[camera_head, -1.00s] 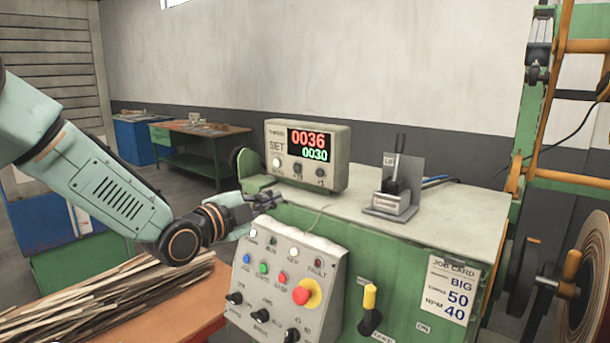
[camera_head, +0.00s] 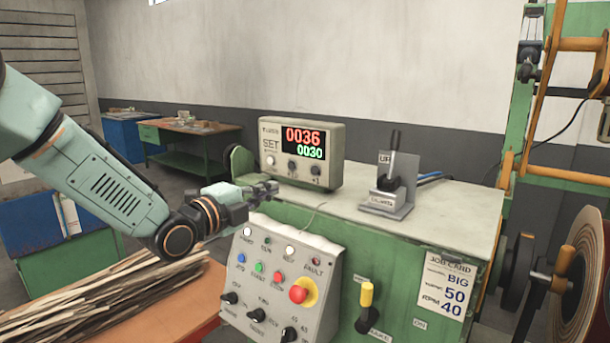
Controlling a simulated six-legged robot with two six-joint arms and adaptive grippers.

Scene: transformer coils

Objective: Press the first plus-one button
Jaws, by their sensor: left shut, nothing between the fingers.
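The counter box (camera_head: 302,152) stands on the back left of the green machine's pale top. Its display (camera_head: 303,143) reads red 0036 over green 0030. Below the display are two small dark buttons, a left one (camera_head: 291,165) and a right one (camera_head: 315,170); their labels are too small to read surely. A white button (camera_head: 270,160) sits under the word SET. My left gripper (camera_head: 273,187) is shut and empty, just below the box's lower left corner and apart from the buttons. My right gripper is not in view.
A sloped control panel (camera_head: 262,300) with a red emergency button (camera_head: 299,294) is below my left gripper. A lever unit (camera_head: 390,190) stands right of the box. Wood strips (camera_head: 110,293) lie at left.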

